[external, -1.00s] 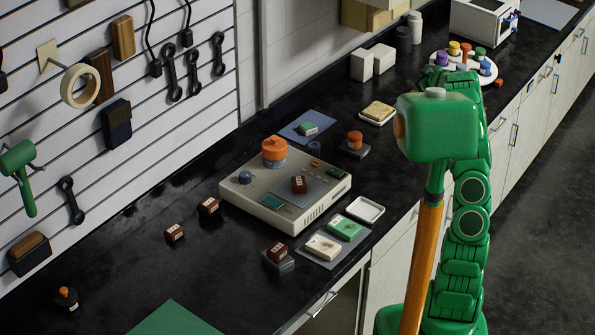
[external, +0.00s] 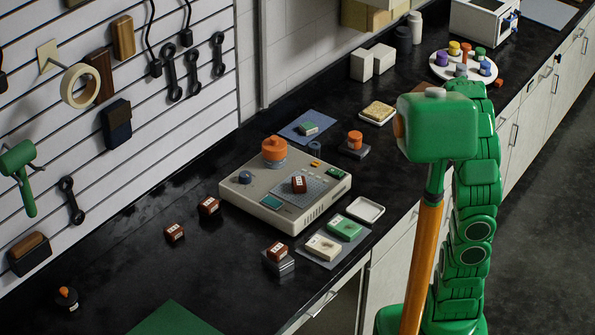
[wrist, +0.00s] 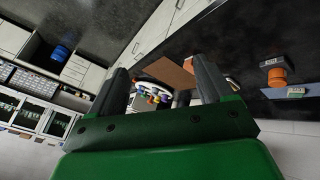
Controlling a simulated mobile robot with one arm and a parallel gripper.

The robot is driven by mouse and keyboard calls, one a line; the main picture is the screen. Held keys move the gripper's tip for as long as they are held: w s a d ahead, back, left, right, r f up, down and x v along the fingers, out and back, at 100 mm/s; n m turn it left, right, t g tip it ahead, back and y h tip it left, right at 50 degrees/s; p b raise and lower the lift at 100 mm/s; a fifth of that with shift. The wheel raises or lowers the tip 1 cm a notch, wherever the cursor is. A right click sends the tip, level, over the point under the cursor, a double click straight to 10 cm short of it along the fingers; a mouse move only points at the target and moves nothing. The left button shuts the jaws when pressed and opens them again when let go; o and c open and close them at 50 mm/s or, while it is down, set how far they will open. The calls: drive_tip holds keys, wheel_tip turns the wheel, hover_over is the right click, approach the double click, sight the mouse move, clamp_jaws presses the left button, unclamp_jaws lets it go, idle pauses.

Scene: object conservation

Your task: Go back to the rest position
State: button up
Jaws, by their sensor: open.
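My gripper (wrist: 162,88) shows in the wrist view with its two dark fingers spread wide apart. It is open, with nothing between the fingers. The wrist view is tilted, with the counter along the upper right. In the external view my green arm stands at the right, in front of the counter. The gripper is hidden there behind the arm and the green head.
The black counter (external: 130,240) holds a grey device (external: 240,200) with small dark red blocks on and around it. A round white tray (external: 440,66) with coloured pieces stands farther back. A white dish (external: 365,209) lies near the front edge. The floor (external: 550,230) at right is clear.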

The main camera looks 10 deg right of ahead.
drive_tip(key=s+a+f+g+y, duration=0.1)
drive_tip(key=s+a, duration=0.3)
drive_tip(key=s, duration=0.6)
drive_tip(key=s+a+f+g+y, duration=0.2)
drive_tip(key=s+a, duration=0.3)
drive_tip(key=s, duration=0.6)
drive_tip(key=s+a+f+g+y, duration=0.1)
drive_tip(key=s+a+g, duration=0.3)
drive_tip(key=s, duration=0.7)
drive_tip(key=shift+a+f+m, duration=0.25)
drive_tip(key=shift+a+m, duration=0.05)
drive_tip(key=shift+a, duration=0.05)
drive_tip(key=shift+s, duration=0.1)
